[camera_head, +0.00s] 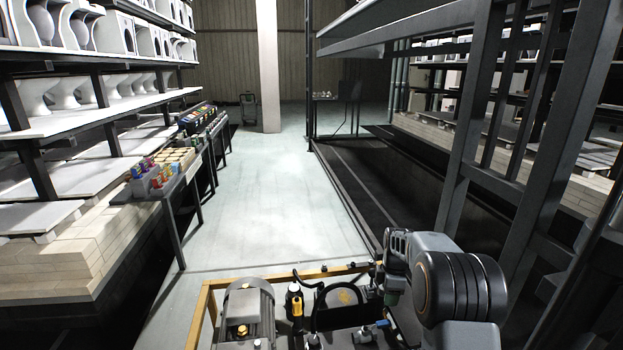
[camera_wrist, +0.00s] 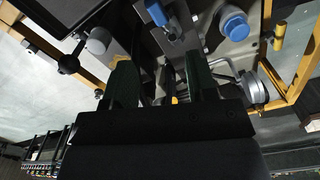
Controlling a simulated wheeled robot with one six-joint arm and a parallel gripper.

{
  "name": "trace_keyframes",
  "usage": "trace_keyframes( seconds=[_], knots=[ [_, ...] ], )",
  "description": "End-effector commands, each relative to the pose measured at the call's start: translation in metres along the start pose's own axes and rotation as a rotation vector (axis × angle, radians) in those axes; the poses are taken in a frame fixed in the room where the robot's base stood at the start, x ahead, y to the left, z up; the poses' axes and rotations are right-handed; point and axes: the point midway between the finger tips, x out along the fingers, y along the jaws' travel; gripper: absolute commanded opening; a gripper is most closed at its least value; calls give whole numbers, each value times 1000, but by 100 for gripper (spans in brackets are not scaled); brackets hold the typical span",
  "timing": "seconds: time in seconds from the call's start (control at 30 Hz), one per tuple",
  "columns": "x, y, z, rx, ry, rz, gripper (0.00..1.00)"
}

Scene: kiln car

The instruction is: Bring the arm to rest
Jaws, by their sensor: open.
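My gripper (camera_wrist: 161,72) shows in the wrist view as two dark green fingers, set apart, with nothing held between them. Beyond the fingers are parts of my own deck, with a yellow frame, a blue-capped fitting and metal fittings. In the head view my arm is folded at the lower right, low over the right side of my deck. The fingertips are not clearly seen there, and I cannot tell the exact gap between them and the deck.
A narrow table (camera_head: 172,188) with small coloured items stands left of the aisle. Shelves (camera_head: 110,123) of white ware line the left. Dark steel posts (camera_head: 470,110) stand close on the right, near my arm. The pale aisle floor (camera_head: 270,190) ahead is clear.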

Motion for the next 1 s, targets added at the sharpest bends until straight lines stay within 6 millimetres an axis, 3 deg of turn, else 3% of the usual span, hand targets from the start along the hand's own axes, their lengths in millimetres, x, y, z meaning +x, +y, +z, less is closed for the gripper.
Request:
trace_keyframes(
  seconds=[0.07, 0.13, 0.3, 0.5, 0.6, 0.73, 1.0],
  knots=[
    [13, -21, 0, 219, -6, -44, 52],
    [0, -44, -1, 437, -13, -52, 52],
    [-75, -115, -13, 948, -8, -18, 52],
    [-154, -197, -24, 1323, 59, 53, 52],
    [-182, -229, -27, 1397, 106, 88, 52],
    [-212, -258, -30, 1392, 164, 131, 52],
    [-260, -274, -36, 1346, 268, 211, 52]
  ],
)
